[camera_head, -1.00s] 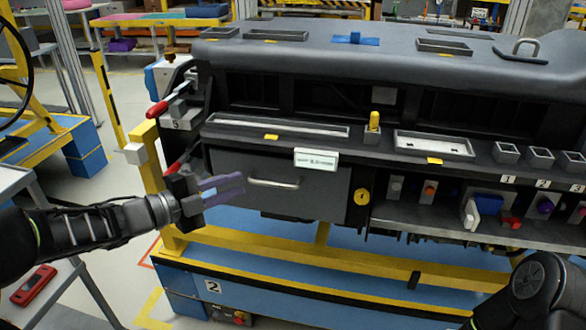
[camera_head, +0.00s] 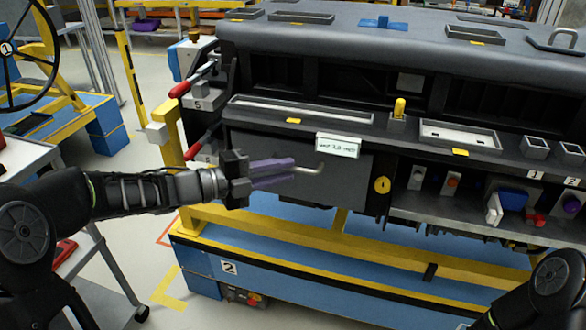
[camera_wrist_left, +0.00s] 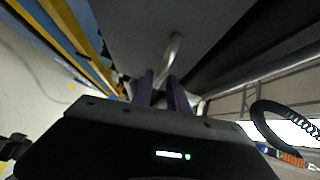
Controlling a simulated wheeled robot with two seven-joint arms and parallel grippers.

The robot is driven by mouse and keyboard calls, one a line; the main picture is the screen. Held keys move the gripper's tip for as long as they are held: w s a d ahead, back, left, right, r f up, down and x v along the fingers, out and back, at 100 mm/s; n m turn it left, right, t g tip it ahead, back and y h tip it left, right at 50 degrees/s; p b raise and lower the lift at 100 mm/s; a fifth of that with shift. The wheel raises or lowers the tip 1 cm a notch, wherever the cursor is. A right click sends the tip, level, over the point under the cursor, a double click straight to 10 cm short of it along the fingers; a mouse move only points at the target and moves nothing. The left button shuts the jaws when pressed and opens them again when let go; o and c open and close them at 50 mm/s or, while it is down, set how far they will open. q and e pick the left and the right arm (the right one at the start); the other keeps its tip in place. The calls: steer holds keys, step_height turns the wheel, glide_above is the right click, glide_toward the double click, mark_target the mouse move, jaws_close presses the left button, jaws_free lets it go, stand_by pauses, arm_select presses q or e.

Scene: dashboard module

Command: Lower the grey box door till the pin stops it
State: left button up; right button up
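The grey box door (camera_head: 345,190) is a flat upright panel at the left of the dashboard's lower front. It appears closed. Its pale bar handle (camera_head: 316,171) is mostly hidden behind my left gripper (camera_head: 292,169), with the right end showing. The handle also shows in the left wrist view (camera_wrist_left: 174,52), in line with the gap between the purple fingers (camera_wrist_left: 161,88). The fingers are apart, with the handle's near part at or between their tips; contact is unclear. I cannot make out the pin that stops the door. My right gripper is out of view.
A white label (camera_head: 338,146) sits above the door, and a round yellow tag (camera_head: 382,185) is to its right. Red-tipped levers (camera_head: 180,89) stick out at the dashboard's left end. A yellow beam (camera_head: 330,240) and blue base run below.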

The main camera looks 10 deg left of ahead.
mark_target(290, 169)
arm_select(q)
steer(key=shift+x, duration=1.5)
steer(key=shift+c, duration=0.4)
jaws_close()
